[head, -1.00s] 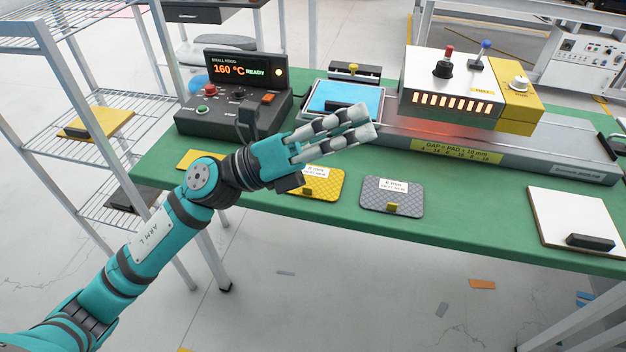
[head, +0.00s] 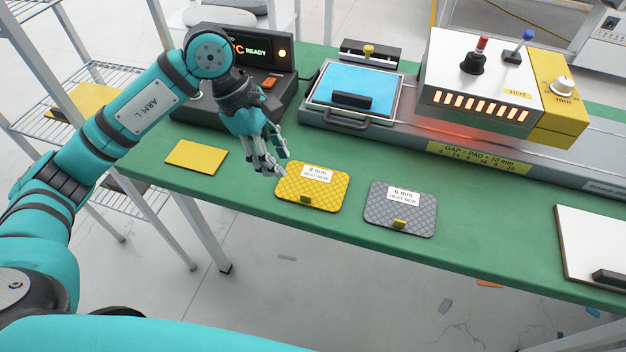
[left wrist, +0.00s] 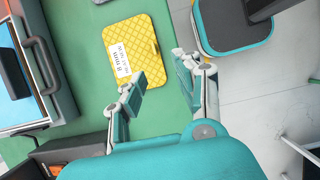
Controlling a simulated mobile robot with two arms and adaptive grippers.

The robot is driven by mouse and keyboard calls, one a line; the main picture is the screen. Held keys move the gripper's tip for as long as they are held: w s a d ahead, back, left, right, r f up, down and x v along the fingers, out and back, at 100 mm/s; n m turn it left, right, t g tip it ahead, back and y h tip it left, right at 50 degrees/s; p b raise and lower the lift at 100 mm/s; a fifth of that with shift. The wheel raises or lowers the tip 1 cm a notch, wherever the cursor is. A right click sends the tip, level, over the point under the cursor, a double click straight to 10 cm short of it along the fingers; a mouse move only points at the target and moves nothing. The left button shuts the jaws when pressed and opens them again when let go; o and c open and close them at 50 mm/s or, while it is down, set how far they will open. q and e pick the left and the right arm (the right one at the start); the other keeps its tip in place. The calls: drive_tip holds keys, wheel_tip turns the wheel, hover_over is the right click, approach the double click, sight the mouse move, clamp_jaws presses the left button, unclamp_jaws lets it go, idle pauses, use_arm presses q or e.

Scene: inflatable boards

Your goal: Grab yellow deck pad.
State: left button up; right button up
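The yellow deck pad (head: 328,187) lies flat near the front edge of the green table, with a textured surface, a white "8 mm" label and a small tab on its front edge. It also shows in the left wrist view (left wrist: 146,38), beyond the fingers. My left gripper (head: 270,166) points down just left of the pad's upper left corner, apart from it as far as I can tell. In the left wrist view its fingers (left wrist: 157,88) are spread with nothing between them. My right gripper is in neither view.
A grey pad (head: 385,218) lies right of the yellow one, a plain yellow plate (head: 196,157) to its left. Behind are a control box (head: 275,105), a blue plate (head: 350,82) in a tray and a glowing heater (head: 480,100). A white board (head: 590,235) lies far right.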

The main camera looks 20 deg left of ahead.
sight(305, 195)
use_arm(q)
drive_tip(key=x, duration=0.3)
drive_tip(key=p+x, duration=0.1)
drive_tip(key=x, duration=0.3)
drive_tip(key=shift+w+d, duration=0.15)
drive_tip(key=shift+w, duration=0.05)
drive_tip(key=x, duration=0.1)
drive_tip(key=p+x, duration=0.1)
drive_tip(key=x, duration=0.2)
drive_tip(key=shift+w+d+f, duration=0.2)
drive_tip(key=shift+w, duration=0.15)
drive_tip(key=shift+f, duration=0.2)
drive_tip(key=c, duration=0.6)
clamp_jaws()
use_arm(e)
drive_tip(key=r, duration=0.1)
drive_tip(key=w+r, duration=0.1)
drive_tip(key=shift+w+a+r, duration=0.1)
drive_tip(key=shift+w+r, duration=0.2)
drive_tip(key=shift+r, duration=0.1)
